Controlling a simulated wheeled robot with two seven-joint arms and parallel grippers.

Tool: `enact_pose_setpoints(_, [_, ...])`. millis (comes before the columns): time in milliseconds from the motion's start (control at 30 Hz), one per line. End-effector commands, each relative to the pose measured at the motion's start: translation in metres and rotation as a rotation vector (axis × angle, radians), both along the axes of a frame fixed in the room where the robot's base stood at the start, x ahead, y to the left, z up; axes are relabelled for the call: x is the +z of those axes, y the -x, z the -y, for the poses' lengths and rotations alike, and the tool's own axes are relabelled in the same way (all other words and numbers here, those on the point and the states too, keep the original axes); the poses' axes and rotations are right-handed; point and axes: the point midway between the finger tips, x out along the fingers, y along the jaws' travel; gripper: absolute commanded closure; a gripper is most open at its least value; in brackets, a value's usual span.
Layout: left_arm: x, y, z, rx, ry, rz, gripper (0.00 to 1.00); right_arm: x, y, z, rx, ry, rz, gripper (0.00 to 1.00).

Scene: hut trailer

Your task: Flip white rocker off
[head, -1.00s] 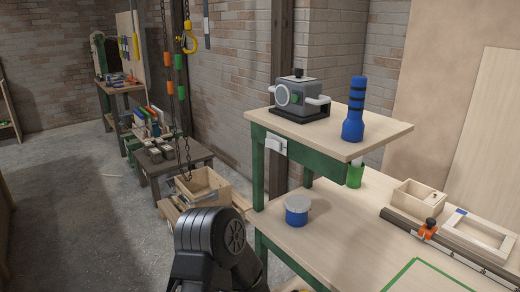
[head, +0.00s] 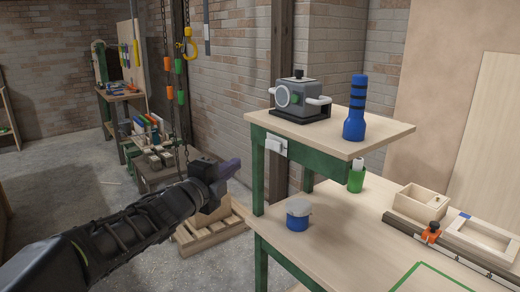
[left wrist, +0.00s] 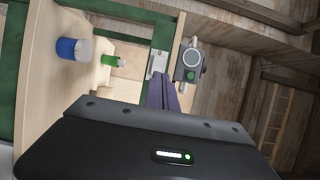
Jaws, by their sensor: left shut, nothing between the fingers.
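The white rocker (head: 276,145) is on a small white plate on the green front of the raised shelf, near its left corner. It also shows in the left wrist view (left wrist: 158,63), just beyond my fingertips in the picture. My left gripper (head: 230,168) is to the left of the rocker in the head view, with a clear gap between them. Its purple-grey fingers (left wrist: 165,88) are shut together and empty, pointing toward the rocker's side of the shelf. Which way the rocker is tipped is too small to tell. My right gripper is not in view.
A grey device (head: 298,98) and a blue flashlight (head: 355,110) stand on the shelf (head: 325,130). Below are a blue jar (head: 298,215) and a green bottle (head: 356,176). A hoist chain (head: 180,120) hangs behind my left arm. Free air lies left of the shelf.

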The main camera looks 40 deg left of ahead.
Motion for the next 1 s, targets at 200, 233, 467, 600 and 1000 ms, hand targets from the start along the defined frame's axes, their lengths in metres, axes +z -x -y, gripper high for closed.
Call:
enact_pose_setpoints(200, [0.0, -0.004, 0.0, -0.001, 0.002, -0.001, 1.0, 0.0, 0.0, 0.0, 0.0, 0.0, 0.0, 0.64])
enact_pose_setpoints(233, [0.0, -0.006, 0.0, 0.0, 0.002, -0.001, 1.0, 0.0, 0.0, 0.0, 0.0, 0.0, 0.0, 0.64])
enact_pose_setpoints(467, [-0.001, -0.033, -0.004, -0.002, 0.005, -0.002, 1.0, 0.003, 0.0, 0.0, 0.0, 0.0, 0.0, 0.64])
enact_pose_setpoints(600, [0.0, -0.06, -0.007, -0.002, 0.006, -0.002, 1.0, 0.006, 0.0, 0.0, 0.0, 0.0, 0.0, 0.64])
enact_pose_setpoints(1000, [0.0, -0.129, -0.016, -0.001, 0.005, -0.001, 1.0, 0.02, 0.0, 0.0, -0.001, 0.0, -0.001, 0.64])
